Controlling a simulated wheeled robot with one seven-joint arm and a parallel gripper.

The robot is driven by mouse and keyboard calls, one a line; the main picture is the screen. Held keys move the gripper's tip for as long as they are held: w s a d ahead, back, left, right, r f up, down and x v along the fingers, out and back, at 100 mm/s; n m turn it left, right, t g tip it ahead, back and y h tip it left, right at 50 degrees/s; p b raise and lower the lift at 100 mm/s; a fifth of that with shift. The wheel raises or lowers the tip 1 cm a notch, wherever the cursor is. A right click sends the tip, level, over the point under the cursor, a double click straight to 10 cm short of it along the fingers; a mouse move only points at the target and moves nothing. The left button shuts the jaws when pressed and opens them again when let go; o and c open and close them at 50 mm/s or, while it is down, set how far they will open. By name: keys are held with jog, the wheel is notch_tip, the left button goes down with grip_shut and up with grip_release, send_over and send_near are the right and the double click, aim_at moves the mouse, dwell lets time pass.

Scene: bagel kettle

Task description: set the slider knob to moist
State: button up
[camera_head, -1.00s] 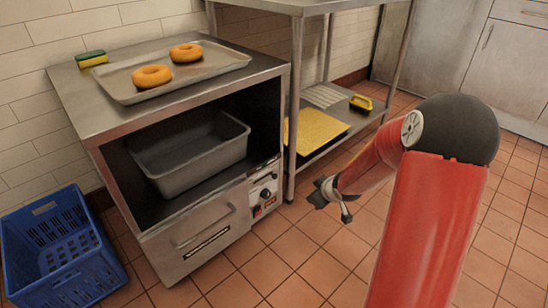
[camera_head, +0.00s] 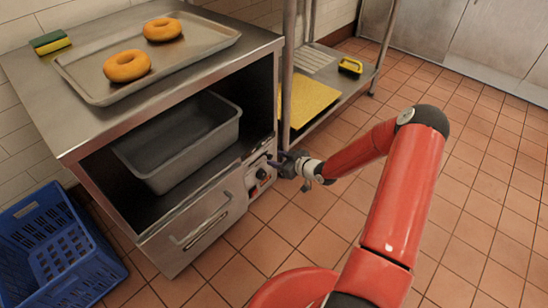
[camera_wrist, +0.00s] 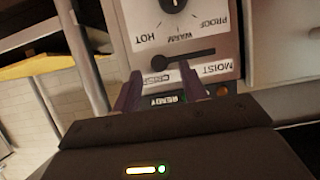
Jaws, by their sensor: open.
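The control panel (camera_head: 262,172) is on the right of the steel cabinet's front. In the wrist view it appears upside down, with a black dial (camera_wrist: 174,3) marked HOT, WARM and PROOF. Beside the dial is a horizontal slot with a black slider knob (camera_wrist: 158,62) at its left end in this picture, by the word CRISP. The word MOIST (camera_wrist: 216,70) is by the slot's right end. My gripper (camera_head: 280,161) is open in front of the panel. In the wrist view its fingers (camera_wrist: 160,76) appear on either side of the knob; contact cannot be told.
A dark READY window (camera_wrist: 165,99) and an orange lamp (camera_wrist: 222,91) are by the slider. A grey bin (camera_head: 185,140) sits in the cabinet. A tray (camera_head: 90,92) with two bagels lies on top. A table leg (camera_head: 288,70) stands close by my gripper. A blue crate (camera_head: 55,250) is at left.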

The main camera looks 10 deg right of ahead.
aim_at(268, 156)
jog(key=shift+x, duration=1.2)
grip_shut()
